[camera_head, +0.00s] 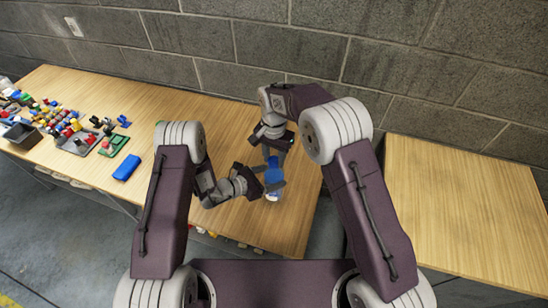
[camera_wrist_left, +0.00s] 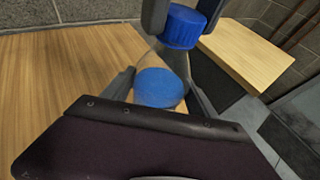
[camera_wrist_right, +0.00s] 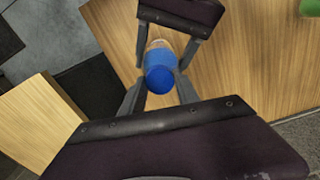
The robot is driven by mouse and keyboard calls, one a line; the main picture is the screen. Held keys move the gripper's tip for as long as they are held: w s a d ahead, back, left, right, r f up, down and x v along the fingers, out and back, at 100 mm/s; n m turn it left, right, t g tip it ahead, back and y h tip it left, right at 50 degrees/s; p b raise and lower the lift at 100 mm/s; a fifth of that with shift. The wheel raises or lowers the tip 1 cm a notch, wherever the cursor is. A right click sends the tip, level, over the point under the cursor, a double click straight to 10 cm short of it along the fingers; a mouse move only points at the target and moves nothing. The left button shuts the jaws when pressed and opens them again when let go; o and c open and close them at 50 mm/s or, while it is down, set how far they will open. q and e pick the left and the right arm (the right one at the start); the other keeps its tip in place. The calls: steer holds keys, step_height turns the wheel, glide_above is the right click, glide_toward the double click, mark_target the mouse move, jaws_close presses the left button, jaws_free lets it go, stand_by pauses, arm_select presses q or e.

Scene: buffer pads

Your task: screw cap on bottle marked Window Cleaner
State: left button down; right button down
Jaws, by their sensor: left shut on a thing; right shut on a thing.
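The bottle (camera_head: 273,196) stands near the table's front right, its lower part pale; its label cannot be read. My left gripper (camera_head: 274,184) is shut around its body from the left, and the left wrist view shows the blue body (camera_wrist_left: 160,90) between the fingers. A blue ribbed cap (camera_wrist_left: 182,27) is above the bottle, between the fingers of my right gripper (camera_head: 274,154). The right wrist view shows the cap (camera_wrist_right: 160,80) gripped from above, roughly in line with the bottle. I cannot tell whether cap and bottle neck touch.
The wooden table (camera_head: 215,115) is clear around the bottle. At the left are a blue block (camera_head: 126,167), a green board (camera_head: 113,146), a dark bin (camera_head: 21,135) and many small coloured parts. A second wooden table (camera_head: 455,210) stands right, across a gap. A block wall is behind.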

steer(key=c, duration=0.9)
jaws_free()
steer(key=shift+r, duration=2.3)
steer(key=shift+c, duration=0.3)
